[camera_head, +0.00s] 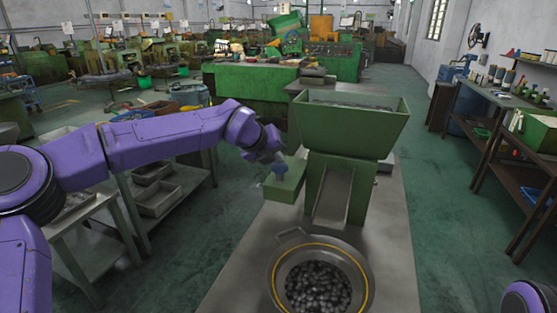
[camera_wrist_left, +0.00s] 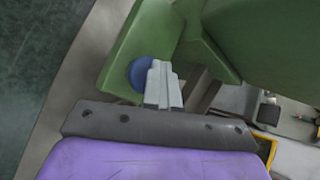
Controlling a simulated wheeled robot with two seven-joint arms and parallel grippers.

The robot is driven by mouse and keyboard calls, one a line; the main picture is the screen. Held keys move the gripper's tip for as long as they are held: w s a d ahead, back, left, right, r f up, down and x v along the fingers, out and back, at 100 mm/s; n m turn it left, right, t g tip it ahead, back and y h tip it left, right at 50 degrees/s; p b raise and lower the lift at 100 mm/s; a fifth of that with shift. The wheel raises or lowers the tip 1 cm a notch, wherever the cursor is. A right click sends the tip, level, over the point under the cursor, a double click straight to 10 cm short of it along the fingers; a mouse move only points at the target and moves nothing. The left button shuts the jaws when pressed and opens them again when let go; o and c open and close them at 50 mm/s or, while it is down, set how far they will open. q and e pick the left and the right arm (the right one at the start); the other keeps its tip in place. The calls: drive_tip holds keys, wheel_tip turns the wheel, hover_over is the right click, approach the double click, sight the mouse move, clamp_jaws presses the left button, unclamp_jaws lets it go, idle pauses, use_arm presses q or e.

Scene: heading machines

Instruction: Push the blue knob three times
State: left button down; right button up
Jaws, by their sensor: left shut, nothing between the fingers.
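The blue knob (camera_head: 279,170) sits on a small green box (camera_head: 285,184) at the left side of the green hopper machine (camera_head: 350,128). My left gripper (camera_head: 275,159) is just above the knob, pointing down, shut and empty. In the left wrist view the shut fingers (camera_wrist_left: 163,72) cover the right edge of the blue knob (camera_wrist_left: 138,72). I cannot tell whether they touch it. My right gripper is not in view.
The machine stands on a grey table (camera_head: 240,262). A round pan (camera_head: 277,272) of dark pieces sits below its chute (camera_head: 334,193). A rack with metal trays (camera_head: 158,197) is at the left, a dark workbench (camera_head: 500,137) at the right. Green floor (camera_head: 440,225) is free between.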

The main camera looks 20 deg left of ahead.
sight(277, 166)
use_arm(q)
wheel_tip(277, 166, up, 6)
drive_tip(key=p, duration=0.4)
drive_tip(key=shift+w+a+f, duration=0.1)
drive_tip(key=shift+w+f, duration=0.05)
drive_tip(key=shift+p, duration=0.3)
idle(1.9)
wheel_tip(277, 166, down, 6)
drive_tip(key=b, duration=0.6)
drive_tip(key=shift+b, duration=0.3)
drive_tip(key=shift+s, duration=0.2)
idle(1.5)
